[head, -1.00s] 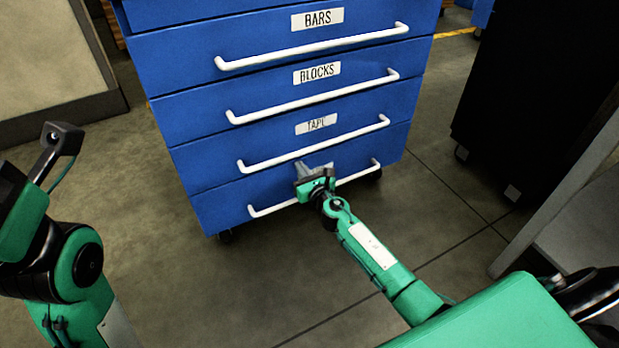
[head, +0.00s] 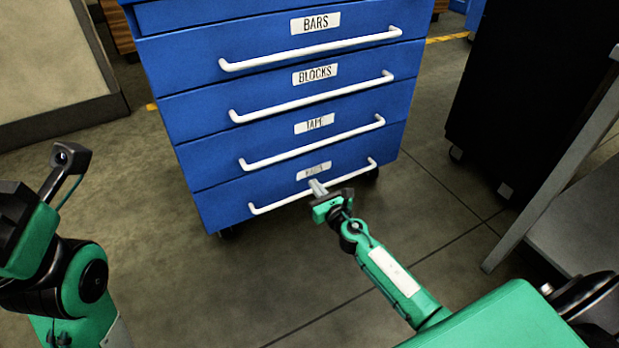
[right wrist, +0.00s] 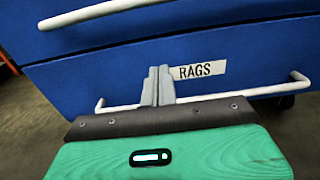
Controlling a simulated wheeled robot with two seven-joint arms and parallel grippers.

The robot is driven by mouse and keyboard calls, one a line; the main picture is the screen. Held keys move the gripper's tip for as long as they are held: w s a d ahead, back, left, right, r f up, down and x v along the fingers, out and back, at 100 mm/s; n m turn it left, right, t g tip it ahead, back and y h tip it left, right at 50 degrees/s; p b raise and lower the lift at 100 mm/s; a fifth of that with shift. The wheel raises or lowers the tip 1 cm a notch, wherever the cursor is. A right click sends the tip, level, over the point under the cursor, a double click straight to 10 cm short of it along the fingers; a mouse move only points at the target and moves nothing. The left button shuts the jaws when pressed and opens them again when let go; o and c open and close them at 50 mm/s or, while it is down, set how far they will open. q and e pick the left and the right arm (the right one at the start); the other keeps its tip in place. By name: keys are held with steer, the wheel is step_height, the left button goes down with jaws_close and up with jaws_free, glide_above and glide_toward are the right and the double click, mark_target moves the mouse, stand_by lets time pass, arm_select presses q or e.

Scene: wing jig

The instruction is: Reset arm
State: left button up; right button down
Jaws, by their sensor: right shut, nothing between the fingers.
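My right gripper (head: 317,187) is in front of the bottom drawer of a blue cabinet in the head view. In the right wrist view its grey fingers (right wrist: 158,85) are together and hold nothing. They overlap the white handle (right wrist: 215,97) of the drawer labelled RAGS (right wrist: 202,70) in the picture; I cannot tell whether they touch it. My left arm (head: 75,265) shows at the left edge of the head view, but its fingertips are not in view.
The blue cabinet (head: 225,190) has drawers labelled BARS, BLOCKS and TAPE above, all shut. A black cabinet (head: 530,90) stands at the right, with a grey stand (head: 575,215) in front of it. Open floor (head: 160,180) lies left of the blue cabinet.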

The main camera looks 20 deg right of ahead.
steer(key=shift+s+d, duration=0.2)
steer(key=shift+s, duration=1.9)
